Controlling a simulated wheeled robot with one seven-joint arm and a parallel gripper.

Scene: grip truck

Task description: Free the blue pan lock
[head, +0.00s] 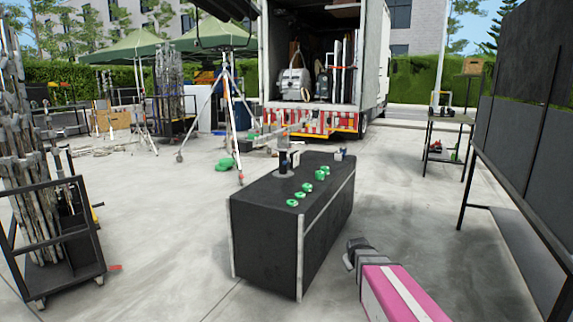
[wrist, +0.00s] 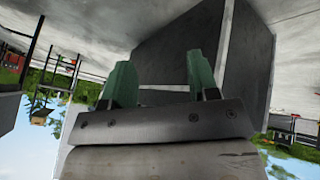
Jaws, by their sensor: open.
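A black case (head: 272,215) stands in the middle of the head view. On its top, toward the far end, stands a dark upright mount (head: 284,160) with a pale head and arm above it. A small bluish patch shows beside the mount, too small to tell whether it is the blue pan lock. My gripper (wrist: 158,80) shows in the wrist view with two green fingers, apart and empty. The dark side of a box-like body, seemingly the case, is beyond the fingers in that view. No lock is visible between the fingers.
Several green round pieces (head: 301,196) lie on the case top. A cart of stands (head: 55,230) is at left, a tripod (head: 232,110) behind the case, a truck (head: 325,60) at the back and a dark panel (head: 530,130) at right.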

